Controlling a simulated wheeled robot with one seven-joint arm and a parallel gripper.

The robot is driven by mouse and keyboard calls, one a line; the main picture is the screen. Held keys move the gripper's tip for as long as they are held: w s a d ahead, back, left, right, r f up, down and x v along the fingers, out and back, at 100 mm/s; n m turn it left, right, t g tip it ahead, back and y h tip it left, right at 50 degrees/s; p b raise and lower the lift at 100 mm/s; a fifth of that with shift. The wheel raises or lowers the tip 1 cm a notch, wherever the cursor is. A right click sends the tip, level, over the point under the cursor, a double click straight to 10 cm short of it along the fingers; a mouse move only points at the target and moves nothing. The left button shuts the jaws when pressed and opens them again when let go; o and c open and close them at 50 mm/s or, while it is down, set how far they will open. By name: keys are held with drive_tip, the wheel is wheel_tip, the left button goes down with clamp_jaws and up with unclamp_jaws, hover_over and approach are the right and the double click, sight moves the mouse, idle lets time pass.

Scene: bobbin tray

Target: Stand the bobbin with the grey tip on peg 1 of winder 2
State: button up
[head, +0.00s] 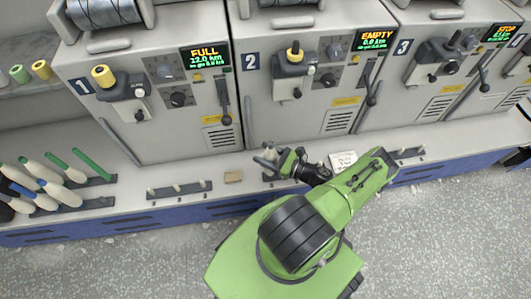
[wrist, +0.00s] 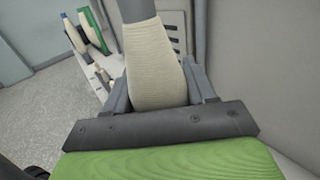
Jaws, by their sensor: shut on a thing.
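My gripper (head: 276,158) is shut on a bobbin in front of winder 2 (head: 300,95), above the ledge. In the wrist view the bobbin (wrist: 155,70) is cream thread with a grey tip (wrist: 138,10), held between the two fingers. In the head view it is small and partly covered by the gripper. The peg rail of winder 2 (head: 268,178) lies on the ledge just below my gripper. The gripper and arm hide much of it, so I cannot clearly make out peg 1. The bobbin appears clear of the rail.
Winder 1's peg rail (head: 180,190) stands to the left with bare pegs; winder 3's (head: 405,155) is to the right.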

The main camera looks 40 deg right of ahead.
drive_tip(key=shift+f, duration=0.45)
drive_tip(key=o, duration=0.8)
drive_tip(key=shift+o, duration=0.2)
drive_tip(key=v, duration=1.1)
